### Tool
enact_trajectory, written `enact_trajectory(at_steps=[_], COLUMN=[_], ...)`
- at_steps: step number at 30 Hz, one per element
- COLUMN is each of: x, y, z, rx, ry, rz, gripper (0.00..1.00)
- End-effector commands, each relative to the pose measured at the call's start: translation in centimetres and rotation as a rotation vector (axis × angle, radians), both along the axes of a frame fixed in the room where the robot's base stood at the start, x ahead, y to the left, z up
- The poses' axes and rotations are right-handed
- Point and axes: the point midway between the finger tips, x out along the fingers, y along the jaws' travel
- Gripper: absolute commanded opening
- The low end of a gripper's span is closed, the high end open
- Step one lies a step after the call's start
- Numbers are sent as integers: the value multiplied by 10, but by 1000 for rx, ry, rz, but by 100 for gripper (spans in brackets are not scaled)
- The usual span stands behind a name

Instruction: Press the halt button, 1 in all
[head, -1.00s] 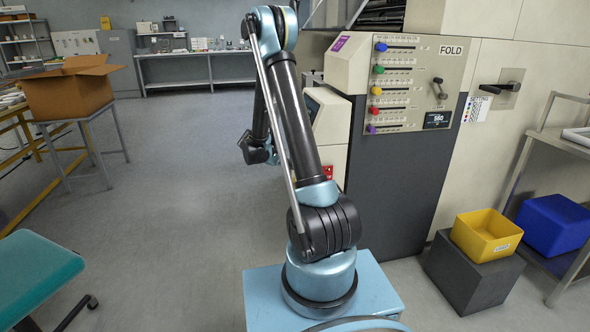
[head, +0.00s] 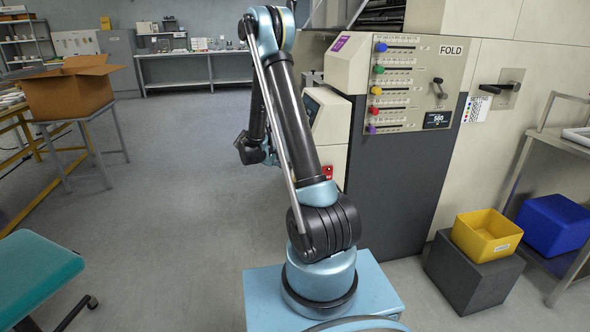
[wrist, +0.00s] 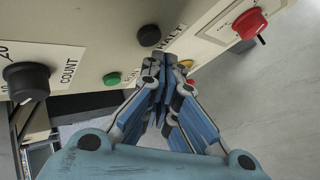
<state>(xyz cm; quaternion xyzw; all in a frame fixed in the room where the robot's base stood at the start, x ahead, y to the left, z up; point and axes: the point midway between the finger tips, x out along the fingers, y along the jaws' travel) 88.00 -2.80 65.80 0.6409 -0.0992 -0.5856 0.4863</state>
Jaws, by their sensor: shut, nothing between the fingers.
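In the wrist view, the word HALT is printed on the pale panel (wrist: 100,22), with a round black button (wrist: 149,35) right beside it. My gripper (wrist: 160,66) is shut and empty, its tips close to the panel just below the black button and the HALT label. I cannot tell whether the tips touch anything. A green button (wrist: 112,78) is to the left of the tips. A yellow button (wrist: 186,63) is partly hidden behind them. In the head view, my gripper is hidden behind my arm.
A black knob (wrist: 26,80) marked COUNT is at the left in the wrist view, and a red rotary switch (wrist: 249,23) is at the upper right. In the head view, the FOLD panel (head: 412,85) is right of my arm.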

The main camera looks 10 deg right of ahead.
Motion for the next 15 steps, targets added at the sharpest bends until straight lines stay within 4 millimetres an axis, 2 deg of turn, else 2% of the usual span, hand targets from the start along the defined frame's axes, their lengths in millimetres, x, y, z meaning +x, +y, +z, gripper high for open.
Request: enact_trajectory(at_steps=[8,15], x=[0,0], y=[3,20], z=[0,0], rx=[0,1], ry=[0,-1], rz=[1,1], gripper=[0,0])
